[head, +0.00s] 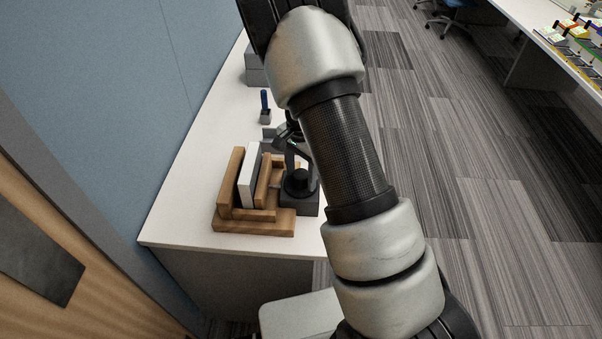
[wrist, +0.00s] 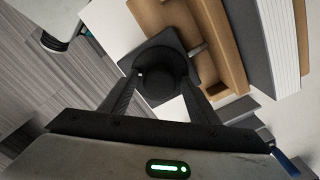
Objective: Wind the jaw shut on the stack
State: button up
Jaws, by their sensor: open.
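A wooden press (head: 255,228) stands on the white table. A white stack (head: 249,178) stands upright between its tall left wall (head: 230,178) and its movable wooden jaw (head: 265,182). In the wrist view the stack (wrist: 278,42) shows layered edges beside the brown jaw (wrist: 222,40); I cannot tell whether they touch. A round black knob (head: 299,180) sits on a dark block at the press's right. My gripper (wrist: 160,80) is open, its fingers on either side of the knob (wrist: 160,86); contact is unclear. My arm partly hides this area in the head view.
A small blue-handled item in a grey holder (head: 265,108) stands behind the press, with grey boxes (head: 256,68) farther back. A blue wall panel (head: 110,80) borders the table's left side. The white tabletop (head: 190,180) left of the press is bare.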

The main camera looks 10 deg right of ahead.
notch_tip(320, 180, up, 18)
jog(key=shift+f, duration=0.25)
dwell(0.6)
